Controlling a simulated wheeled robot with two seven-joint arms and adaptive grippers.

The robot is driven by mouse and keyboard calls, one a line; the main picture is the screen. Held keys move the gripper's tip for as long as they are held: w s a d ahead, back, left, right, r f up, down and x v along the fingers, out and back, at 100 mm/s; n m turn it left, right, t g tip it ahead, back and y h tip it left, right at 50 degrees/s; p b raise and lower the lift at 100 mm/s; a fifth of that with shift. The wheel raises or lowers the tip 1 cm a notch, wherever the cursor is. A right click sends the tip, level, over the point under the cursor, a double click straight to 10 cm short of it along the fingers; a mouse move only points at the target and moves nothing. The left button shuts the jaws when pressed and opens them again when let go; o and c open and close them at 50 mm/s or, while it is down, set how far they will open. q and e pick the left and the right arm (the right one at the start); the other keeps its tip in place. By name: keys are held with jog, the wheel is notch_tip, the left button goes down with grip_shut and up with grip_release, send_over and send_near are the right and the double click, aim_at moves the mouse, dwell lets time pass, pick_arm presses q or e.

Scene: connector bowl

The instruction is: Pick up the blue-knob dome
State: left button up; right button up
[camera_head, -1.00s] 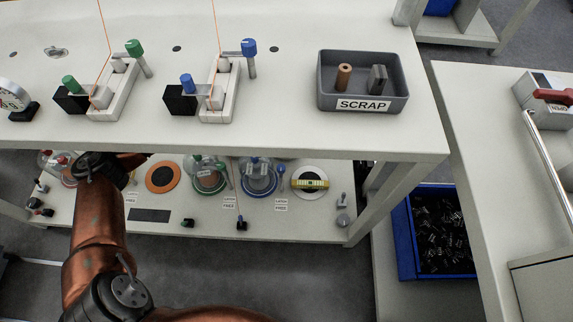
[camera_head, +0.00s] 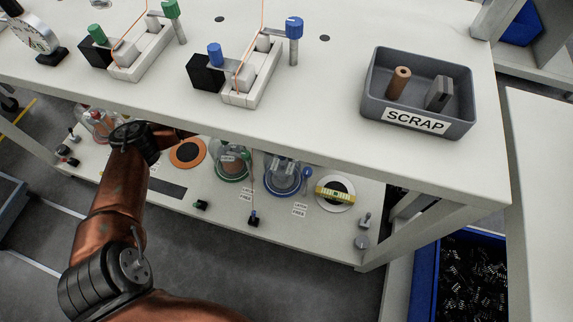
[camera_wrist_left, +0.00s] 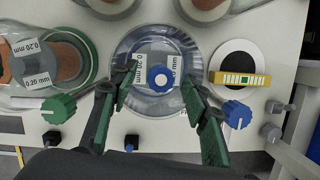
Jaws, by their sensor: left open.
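The blue-knob dome (camera_head: 283,176) is a clear dome with a blue base ring on the lower shelf. In the left wrist view its round blue knob (camera_wrist_left: 160,78) is seen from above, with a white label on the glass. My left gripper (camera_wrist_left: 157,82) is open, with its green-padded fingers on either side of the knob and over the dome. A gap shows between each finger and the knob; the height above it is hard to tell. In the head view this gripper is hidden under the bench top. My right gripper is not in view.
A blue dial (camera_wrist_left: 237,115) stands close to the right finger. The bench top (camera_head: 330,135) overhangs the shelf. A grey SCRAP bin (camera_head: 372,105) sits above.

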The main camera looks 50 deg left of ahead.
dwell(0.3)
pick_arm(q)
grip_shut()
dwell(0.4)
dwell(0.3)
